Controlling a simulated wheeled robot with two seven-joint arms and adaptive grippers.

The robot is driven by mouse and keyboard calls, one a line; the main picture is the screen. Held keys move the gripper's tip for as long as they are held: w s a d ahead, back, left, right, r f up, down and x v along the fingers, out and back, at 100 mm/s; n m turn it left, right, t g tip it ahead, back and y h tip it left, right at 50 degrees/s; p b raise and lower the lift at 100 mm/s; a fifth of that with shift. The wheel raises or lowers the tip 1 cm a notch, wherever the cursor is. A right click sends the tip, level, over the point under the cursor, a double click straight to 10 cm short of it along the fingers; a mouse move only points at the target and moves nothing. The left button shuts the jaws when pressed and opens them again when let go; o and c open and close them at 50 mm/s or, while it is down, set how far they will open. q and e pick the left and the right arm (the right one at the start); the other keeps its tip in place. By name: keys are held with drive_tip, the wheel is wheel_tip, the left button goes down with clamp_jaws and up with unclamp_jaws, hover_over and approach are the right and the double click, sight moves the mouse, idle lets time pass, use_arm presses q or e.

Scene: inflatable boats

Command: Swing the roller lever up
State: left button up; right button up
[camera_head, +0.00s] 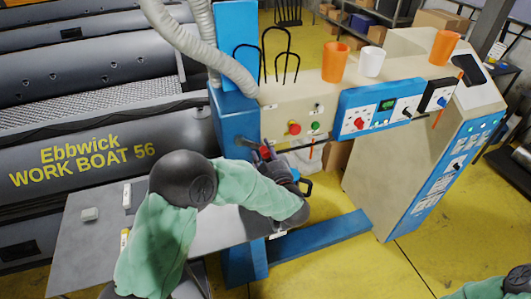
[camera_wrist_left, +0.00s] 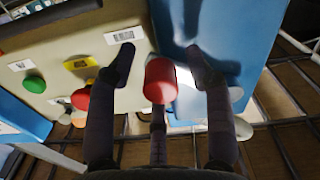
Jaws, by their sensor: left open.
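A red cylindrical grip (camera_wrist_left: 160,82), which looks like the end of the roller lever, shows in the left wrist view in front of the blue column (camera_wrist_left: 222,25). My left gripper (camera_wrist_left: 160,57) is open, with one dark finger on each side of the grip and a third below it. I see gaps at the two side fingers; I cannot tell whether the lower finger touches. In the head view my left gripper (camera_head: 264,156) is beside the blue column, below the panel's buttons. It hides most of the lever there. My right gripper is not in view.
The cream panel has a red button (camera_head: 294,128) and a green button (camera_head: 315,126) close to my left gripper. Orange cups (camera_head: 335,62) and a white cup (camera_head: 371,61) stand on top. A grey table (camera_head: 80,240) lies below my left arm. A grey hose (camera_head: 190,45) hangs above.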

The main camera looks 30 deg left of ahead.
sight(265, 149)
use_arm(q)
clamp_jaws()
drive_tip(key=shift+r, duration=0.1)
drive_tip(key=n+b, duration=0.1)
drive_tip(key=r+n+b, duration=0.1)
drive_tip(key=w+r+n+b, duration=0.1)
drive_tip(key=shift+d+r+n, duration=0.1)
drive_tip(key=shift+d+n, duration=0.2)
drive_tip(key=shift+d, duration=0.1)
wheel_tip(265, 149, up, 6)
drive_tip(key=n+b, duration=0.6)
drive_tip(key=n, duration=0.1)
drive_tip(key=shift+s+a+n, duration=0.1)
drive_tip(key=shift+n, duration=0.3)
drive_tip(key=shift+s+a+r+n+b, duration=0.2)
drive_tip(key=shift+r+n+b, duration=0.35)
drive_tip(key=shift+n+b, duration=0.15)
drive_tip(key=shift+s+a+r+n+b, duration=0.15)
drive_tip(key=shift+s+r+n+b, duration=0.05)
drive_tip(key=shift+r+n+b, duration=0.45)
